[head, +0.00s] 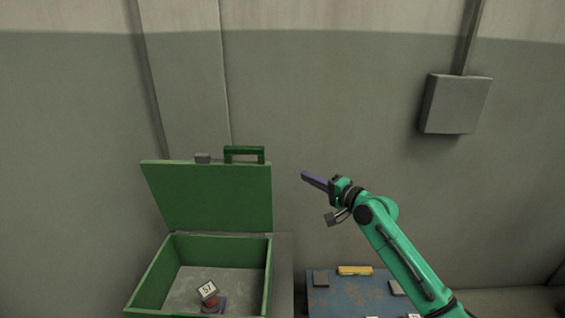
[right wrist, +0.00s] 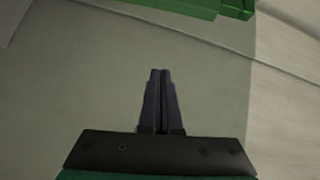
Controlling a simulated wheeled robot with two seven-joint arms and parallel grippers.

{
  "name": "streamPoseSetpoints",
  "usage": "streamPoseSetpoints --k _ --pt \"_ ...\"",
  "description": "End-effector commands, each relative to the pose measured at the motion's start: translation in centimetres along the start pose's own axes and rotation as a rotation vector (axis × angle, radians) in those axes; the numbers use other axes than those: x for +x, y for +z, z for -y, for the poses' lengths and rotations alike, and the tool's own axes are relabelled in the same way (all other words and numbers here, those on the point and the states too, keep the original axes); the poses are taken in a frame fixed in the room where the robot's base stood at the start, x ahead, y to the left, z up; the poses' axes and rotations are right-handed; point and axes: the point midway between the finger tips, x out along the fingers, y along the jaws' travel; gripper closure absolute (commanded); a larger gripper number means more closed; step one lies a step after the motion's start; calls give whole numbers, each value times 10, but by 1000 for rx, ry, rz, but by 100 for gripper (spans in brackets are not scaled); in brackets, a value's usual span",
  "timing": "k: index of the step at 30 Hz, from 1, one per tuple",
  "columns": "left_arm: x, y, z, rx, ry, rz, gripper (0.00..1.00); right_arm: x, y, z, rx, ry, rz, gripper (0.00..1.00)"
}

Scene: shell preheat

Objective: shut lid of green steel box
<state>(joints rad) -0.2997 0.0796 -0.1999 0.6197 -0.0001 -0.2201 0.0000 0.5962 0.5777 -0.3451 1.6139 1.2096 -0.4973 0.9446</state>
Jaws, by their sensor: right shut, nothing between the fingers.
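The green steel box (head: 151,288) stands at the lower left of the head view. Its lid (head: 208,196) is open and stands up at the back, leaning slightly. A green handle (head: 244,151) and a small grey latch piece (head: 203,158) sit on the lid's top edge. My right gripper (head: 306,176) is shut and empty, in the air to the right of the lid, apart from it. In the right wrist view its closed fingers (right wrist: 160,74) point at the grey wall, and a green part, likely the handle (right wrist: 235,8), shows at the top edge. My left gripper is not in view.
Inside the box is a small reddish object with a white tag (head: 207,289) marked "57". A worn blue surface (head: 335,300) to the right holds a yellow bar (head: 355,270) and small grey blocks. A grey wall box (head: 456,104) hangs at the upper right.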

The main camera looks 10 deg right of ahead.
Motion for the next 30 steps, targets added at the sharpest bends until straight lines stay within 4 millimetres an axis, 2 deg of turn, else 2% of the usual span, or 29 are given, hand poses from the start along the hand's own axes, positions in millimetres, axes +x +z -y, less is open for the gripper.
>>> streamPoseSetpoints --k 1,3,6,11,15,24,25,30 --pt "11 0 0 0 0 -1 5 0 10 34 26 -62 44 100" --pt "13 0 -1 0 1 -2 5 -2 22 70 67 -116 96 100" --pt "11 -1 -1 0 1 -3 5 -2 30 90 93 -141 128 100" --pt "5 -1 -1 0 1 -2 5 18 32 96 96 -143 127 100" --pt "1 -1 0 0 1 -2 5 46 35 100 95 -142 127 100" --pt "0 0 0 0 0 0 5 94 41 105 94 -141 125 100" --pt "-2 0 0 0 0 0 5 96 42 105 93 -140 126 100" --pt "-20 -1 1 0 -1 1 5 78 57 106 92 -138 126 100"
